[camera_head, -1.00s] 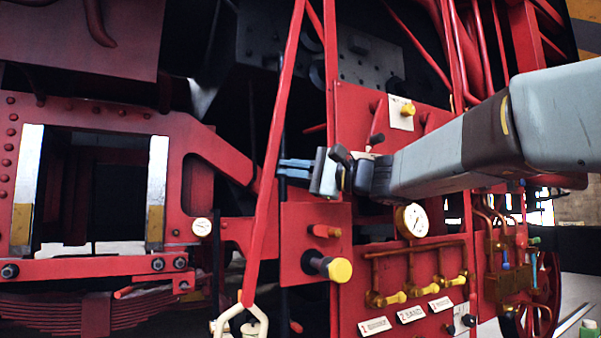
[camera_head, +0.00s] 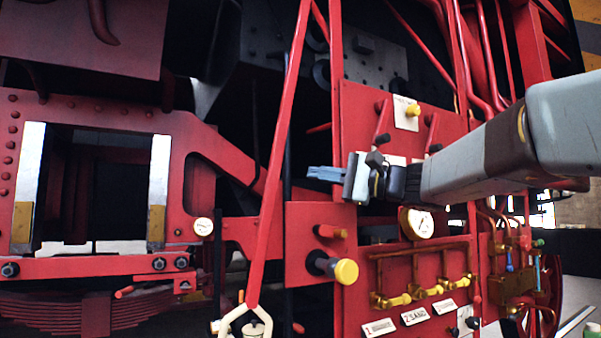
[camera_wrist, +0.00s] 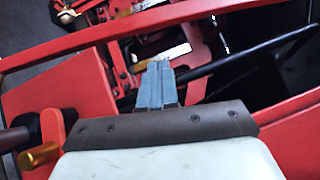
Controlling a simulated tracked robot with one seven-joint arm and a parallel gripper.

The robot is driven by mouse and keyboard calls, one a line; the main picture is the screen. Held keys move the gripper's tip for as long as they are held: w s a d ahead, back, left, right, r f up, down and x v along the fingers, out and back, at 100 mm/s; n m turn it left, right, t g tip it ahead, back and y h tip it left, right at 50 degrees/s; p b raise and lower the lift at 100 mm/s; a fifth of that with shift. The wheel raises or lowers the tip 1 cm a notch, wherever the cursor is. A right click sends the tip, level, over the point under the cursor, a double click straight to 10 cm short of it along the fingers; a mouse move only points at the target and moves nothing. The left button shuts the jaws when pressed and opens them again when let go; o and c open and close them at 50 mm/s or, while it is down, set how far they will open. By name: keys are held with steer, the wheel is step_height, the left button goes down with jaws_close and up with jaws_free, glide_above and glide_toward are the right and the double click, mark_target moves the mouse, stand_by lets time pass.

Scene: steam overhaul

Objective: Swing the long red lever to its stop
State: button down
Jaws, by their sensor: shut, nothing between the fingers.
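The long red lever (camera_head: 275,160) is a slim red bar that runs steeply from the top of the head view down to a pale triangular handle (camera_head: 246,318). It leans, its upper end further right than its lower end. My gripper (camera_head: 312,172) is shut and empty, its blue fingers pointing left towards the lever, with a visible gap in the picture. In the wrist view my gripper (camera_wrist: 156,68) points at a long red bar (camera_wrist: 140,22) that crosses the top and looks like the lever. The fingertips appear short of it.
A red panel (camera_head: 375,260) below my gripper carries a gauge (camera_head: 418,222), yellow-handled valves (camera_head: 425,291) and a yellow knob (camera_head: 346,271). A black rod (camera_wrist: 250,55) lies right of my fingers in the wrist view. A red frame with pale posts (camera_head: 159,190) stands left.

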steer(key=v, duration=0.8)
steer(key=shift+w+d+r, duration=0.15)
steer(key=shift+d+r, duration=0.05)
